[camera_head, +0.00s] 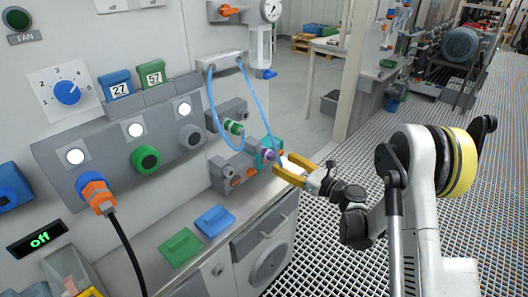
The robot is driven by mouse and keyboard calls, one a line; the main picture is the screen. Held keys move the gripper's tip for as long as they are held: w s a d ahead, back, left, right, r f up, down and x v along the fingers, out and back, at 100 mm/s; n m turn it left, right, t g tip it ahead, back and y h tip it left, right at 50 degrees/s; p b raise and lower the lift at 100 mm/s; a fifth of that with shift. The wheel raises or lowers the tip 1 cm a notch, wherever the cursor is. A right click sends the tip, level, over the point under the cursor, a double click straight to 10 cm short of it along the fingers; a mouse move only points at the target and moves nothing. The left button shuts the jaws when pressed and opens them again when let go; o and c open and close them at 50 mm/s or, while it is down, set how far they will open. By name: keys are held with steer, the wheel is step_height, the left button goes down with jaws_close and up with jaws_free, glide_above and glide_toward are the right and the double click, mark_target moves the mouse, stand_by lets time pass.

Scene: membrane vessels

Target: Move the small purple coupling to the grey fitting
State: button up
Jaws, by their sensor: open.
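The small purple coupling (267,155) sits near the end of a light blue tube (259,108), against a teal part on a low grey block. My gripper (282,163) has yellow fingers spread apart, just right of the purple coupling. The fingers point left toward it and look empty; I cannot tell whether they touch it. A grey fitting block (228,109) projects from the panel above and left, with a green coupling (233,127) at its front. Which grey part is the named fitting is not clear.
A lower grey block with orange parts (229,174) stands left of the gripper. The blue tubing loops down from a bracket (220,62). Green (180,247) and blue (215,221) pads lie on the counter. The grating floor at right is open.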

mark_target(274, 157)
steer(key=shift+x, duration=3.75)
steer(key=shift+b, duration=0.55)
jaws_close()
steer(key=shift+d, duration=0.1)
steer(key=shift+b+v, duration=0.55)
steer(key=shift+v, duration=2.35)
steer(key=s+a+r+p, duration=0.1)
steer(key=s+a+r, duration=0.1)
steer(key=r, duration=0.6)
steer(key=s+a+r+p, duration=0.1)
steer(key=s+a+r, duration=0.1)
steer(key=r, duration=0.6)
steer(key=shift+s+a+r, duration=0.2)
steer(key=shift+s+r, duration=0.05)
steer(key=shift+s, duration=0.1)
